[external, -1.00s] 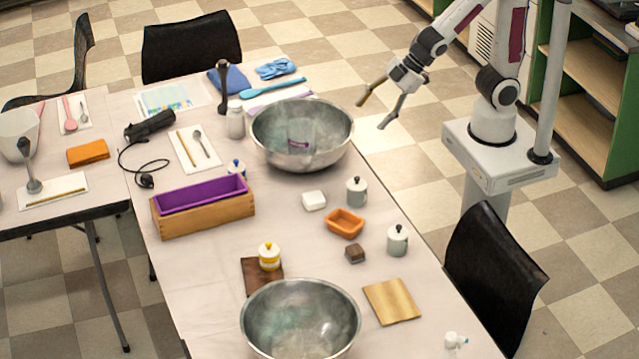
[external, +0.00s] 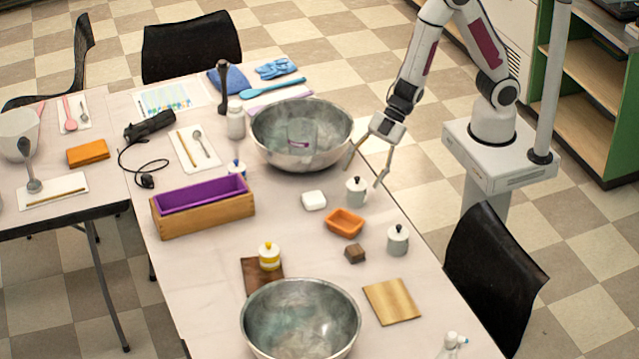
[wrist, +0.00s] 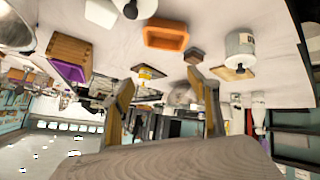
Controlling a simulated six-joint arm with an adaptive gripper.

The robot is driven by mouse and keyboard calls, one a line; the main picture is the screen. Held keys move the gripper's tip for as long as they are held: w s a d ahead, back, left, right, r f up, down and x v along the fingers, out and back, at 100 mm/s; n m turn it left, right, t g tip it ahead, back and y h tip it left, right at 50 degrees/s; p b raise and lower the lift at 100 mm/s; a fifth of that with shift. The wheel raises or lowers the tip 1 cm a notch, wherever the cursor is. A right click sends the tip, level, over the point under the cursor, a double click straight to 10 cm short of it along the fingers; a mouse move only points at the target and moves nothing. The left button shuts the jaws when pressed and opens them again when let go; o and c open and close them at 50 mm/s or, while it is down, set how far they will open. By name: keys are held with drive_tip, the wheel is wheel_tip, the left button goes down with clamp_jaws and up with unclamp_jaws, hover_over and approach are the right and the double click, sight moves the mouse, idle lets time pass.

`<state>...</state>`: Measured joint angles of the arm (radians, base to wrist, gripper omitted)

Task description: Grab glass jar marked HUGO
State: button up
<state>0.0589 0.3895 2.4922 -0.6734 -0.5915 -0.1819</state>
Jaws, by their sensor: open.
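Two pale grey lidded jars with dark knobs stand on the table's right side. The farther jar (external: 356,194) is just below my gripper (external: 364,176) in the external view. The nearer jar (external: 397,243) stands closer to the camera, by the table edge. My gripper is open and empty, its fingers apart above the farther jar. In the wrist view my gripper (wrist: 158,76) shows two spread fingers. One jar (wrist: 240,44) is at the upper right there, and another (wrist: 146,7) is cut off at the top. Small dark marks show on the right one; no name is readable.
A large metal bowl (external: 270,142) stands behind left.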

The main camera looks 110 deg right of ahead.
drive_tip(key=s+a+f+n+y, duration=0.1)
drive_tip(key=s+a+f+y, duration=0.15)
drive_tip(key=a+f, duration=0.25)
drive_tip(key=g+y, duration=0.1)
drive_tip(key=y, duration=0.3)
approach(396, 249)
drive_tip(key=shift+w+d+f+n, duration=0.1)
drive_tip(key=shift+w+d+n, duration=0.15)
drive_tip(key=shift+d, duration=0.3)
drive_tip(key=shift+w+d+n, duration=0.15)
drive_tip(key=shift+w+d, duration=0.05)
drive_tip(key=shift+d, duration=0.3)
drive_tip(key=shift+s+a+y, duration=0.55)
drive_tip(key=shift+s+y, duration=0.05)
drive_tip(key=shift+y, duration=0.05)
drive_tip(key=shift+w+a+f, duration=0.1)
drive_tip(key=shift+f, duration=0.05)
drive_tip(key=shift+x, duration=1.15)
drive_tip(key=shift+x, duration=2.6)
drive_tip(key=shift+f, duration=0.2)
